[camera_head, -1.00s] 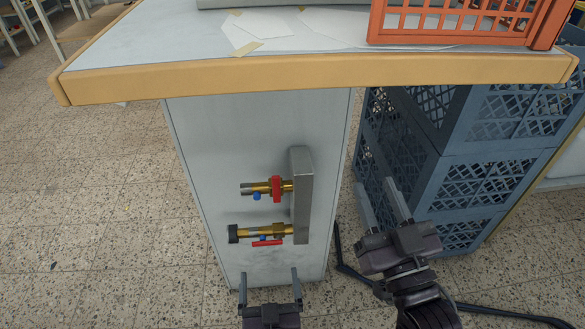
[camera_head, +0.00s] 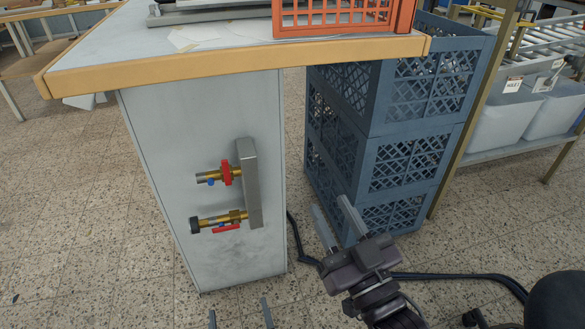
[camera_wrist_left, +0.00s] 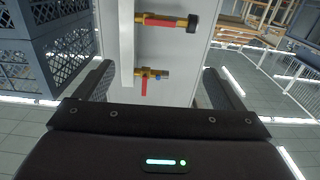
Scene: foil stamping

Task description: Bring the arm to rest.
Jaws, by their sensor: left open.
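My left gripper (camera_head: 239,313) shows only its two fingertips at the bottom edge of the head view, spread apart with nothing between them. In the left wrist view its fingers (camera_wrist_left: 157,82) are wide apart, with the pale cabinet and its brass valves behind the gap. My right gripper (camera_head: 330,208) is at lower centre right in the head view, in front of the blue crates. Its two fingers stand apart and hold nothing that I can see. The rest of my left arm is out of the head view.
A pale cabinet (camera_head: 160,180) carries brass valves (camera_head: 218,220) under a wood-edged table top (camera_head: 200,70). An orange crate (camera_head: 345,18) stands on top. Stacked blue crates (camera_head: 375,130) stand to the right. A black cable (camera_head: 450,277) lies on the tiled floor. Floor at left is clear.

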